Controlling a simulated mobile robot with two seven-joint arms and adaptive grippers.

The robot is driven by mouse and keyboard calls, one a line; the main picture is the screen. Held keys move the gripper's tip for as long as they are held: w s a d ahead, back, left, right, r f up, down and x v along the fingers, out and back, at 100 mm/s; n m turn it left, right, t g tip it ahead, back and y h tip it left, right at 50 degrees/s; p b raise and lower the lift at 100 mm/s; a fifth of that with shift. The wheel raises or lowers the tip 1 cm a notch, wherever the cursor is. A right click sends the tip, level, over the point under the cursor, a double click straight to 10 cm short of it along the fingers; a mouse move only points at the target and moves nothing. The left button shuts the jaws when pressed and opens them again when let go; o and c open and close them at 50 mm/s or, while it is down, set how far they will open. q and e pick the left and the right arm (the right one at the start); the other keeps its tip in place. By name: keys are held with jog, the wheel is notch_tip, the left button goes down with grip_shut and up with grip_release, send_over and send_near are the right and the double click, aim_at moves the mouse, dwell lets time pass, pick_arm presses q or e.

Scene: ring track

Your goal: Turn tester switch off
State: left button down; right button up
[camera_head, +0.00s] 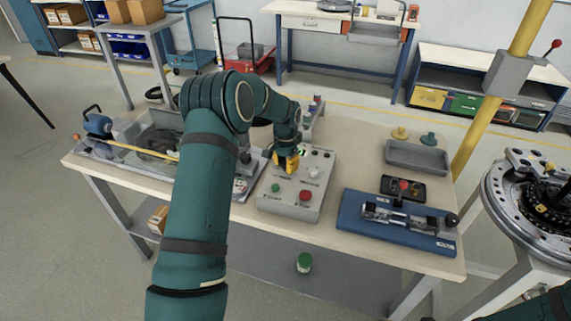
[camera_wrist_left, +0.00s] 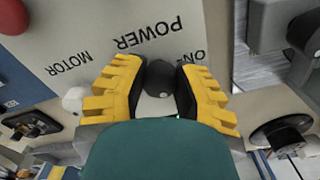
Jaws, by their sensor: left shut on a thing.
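The tester (camera_head: 290,186) is a light grey box on the table, with a green button (camera_head: 275,188), a red button (camera_head: 305,195) and a small lit green display. Its panel (camera_wrist_left: 95,25) fills the upper left of the left wrist view. The black knob of the power switch (camera_wrist_left: 160,80) stands beside the printed words POWER and ON. My left gripper (camera_head: 287,163) reaches down onto the upper left of the tester. Its yellow fingers (camera_wrist_left: 162,70) are closed on both sides of the knob. In the head view the gripper hides the knob. My right gripper is out of view.
A blue fixture (camera_head: 350,222) with a clamp lies right of the tester. A grey tray (camera_head: 417,157) stands behind it. A transparent bin (camera_head: 150,135) is at the table's left. A yellow post (camera_head: 485,115) rises at the right. The table's front edge is clear.

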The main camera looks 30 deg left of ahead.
pick_arm(q)
jog(key=c, duration=0.6)
grip_release()
jog(key=shift+r, duration=0.1)
notch_tip(320, 180, up, 12)
jog(key=shift+f, duration=0.1)
dwell(0.4)
